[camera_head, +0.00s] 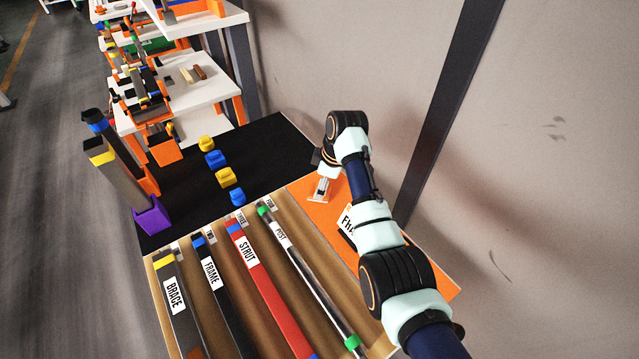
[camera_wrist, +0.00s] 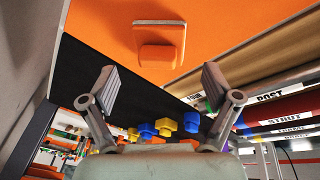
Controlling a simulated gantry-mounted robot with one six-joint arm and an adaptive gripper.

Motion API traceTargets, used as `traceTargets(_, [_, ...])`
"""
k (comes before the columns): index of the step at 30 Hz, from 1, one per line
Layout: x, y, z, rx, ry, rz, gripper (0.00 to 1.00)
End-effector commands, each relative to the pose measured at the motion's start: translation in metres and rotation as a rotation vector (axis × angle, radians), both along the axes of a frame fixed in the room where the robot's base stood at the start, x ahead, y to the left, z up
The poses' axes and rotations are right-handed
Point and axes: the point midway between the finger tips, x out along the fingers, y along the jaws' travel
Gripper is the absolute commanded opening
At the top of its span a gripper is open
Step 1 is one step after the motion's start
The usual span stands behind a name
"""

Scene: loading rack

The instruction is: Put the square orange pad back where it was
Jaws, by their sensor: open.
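The square orange pad (camera_wrist: 160,42) shows in the wrist view, with a smaller raised orange block on its face. It lies against the orange panel (camera_wrist: 225,20), away from the panel's edge with the black surface. My gripper (camera_wrist: 160,78) is open, with its two fingers spread wide and nothing between them. The pad appears beyond the fingertips, roughly centred between them and apart from them. In the head view my gripper (camera_head: 320,190) is over the far end of the orange panel (camera_head: 322,218), and I cannot make out the pad there.
Several yellow and blue blocks (camera_head: 228,177) stand in a row on the black surface (camera_head: 265,150). Labelled bars, such as the red STRUT bar (camera_head: 270,290), lie left of the orange panel. Upright bars stand in a purple holder (camera_head: 152,216). The wall (camera_head: 530,150) is close on the right.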

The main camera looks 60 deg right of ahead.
Motion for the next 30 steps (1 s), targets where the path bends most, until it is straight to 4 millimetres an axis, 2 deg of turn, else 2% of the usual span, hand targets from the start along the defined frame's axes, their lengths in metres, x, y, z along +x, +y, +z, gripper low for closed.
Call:
traceTargets(1, [-0.003,0.000,0.020,-0.003,-0.002,-0.001,0.88])
traceTargets(3, [-0.008,0.002,0.036,-0.003,-0.002,-0.001,0.88])
traceTargets(6, [-0.014,0.004,0.056,-0.002,-0.001,0.000,0.88])
traceTargets(10, [-0.019,0.005,0.072,-0.001,0.000,0.000,0.88])
traceTargets(27, [-0.021,0.006,0.076,0.000,0.000,0.001,0.88])
traceTargets(29, [-0.014,0.013,0.074,-0.007,-0.008,0.001,0.88])
traceTargets(30, [-0.003,0.024,0.071,-0.017,-0.020,-0.003,0.88])
